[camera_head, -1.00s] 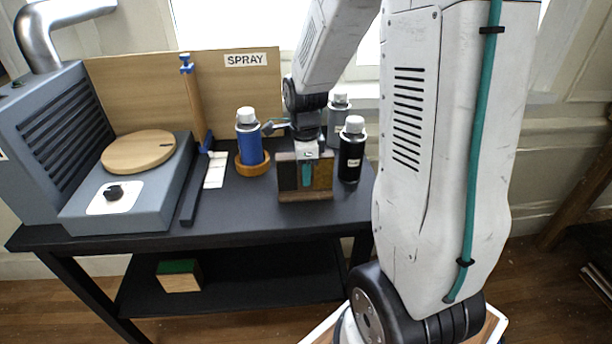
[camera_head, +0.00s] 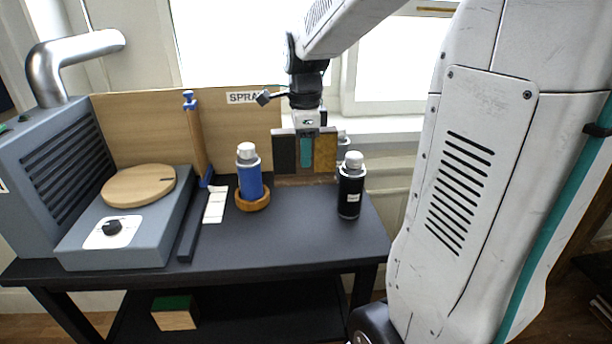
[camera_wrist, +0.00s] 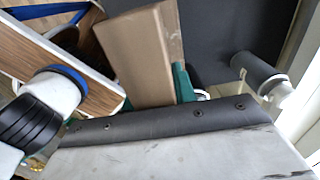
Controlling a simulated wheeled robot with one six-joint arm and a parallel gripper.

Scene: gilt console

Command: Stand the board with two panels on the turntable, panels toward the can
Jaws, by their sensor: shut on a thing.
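My gripper (camera_head: 306,152) is shut on the board with two panels (camera_head: 325,152), held up above the back right of the table. One panel is dark, the other gold; a teal finger covers the board's middle. In the wrist view the board (camera_wrist: 140,55) is a brown block between teal fingers. The turntable (camera_head: 138,186) is a bare round wooden disc on the grey machine at the left. A blue can (camera_head: 249,178) with a white cap stands in a wooden ring (camera_head: 254,203), between turntable and gripper. Its front shows no label I can read.
A black can (camera_head: 350,190) stands at the right, with a grey can (camera_head: 342,139) partly hidden behind the board. A blue-ended wooden bar (camera_head: 198,140) stands beside the machine. A backboard with a SPRAY sign (camera_head: 243,98) is behind. The table's front middle (camera_head: 290,235) is clear.

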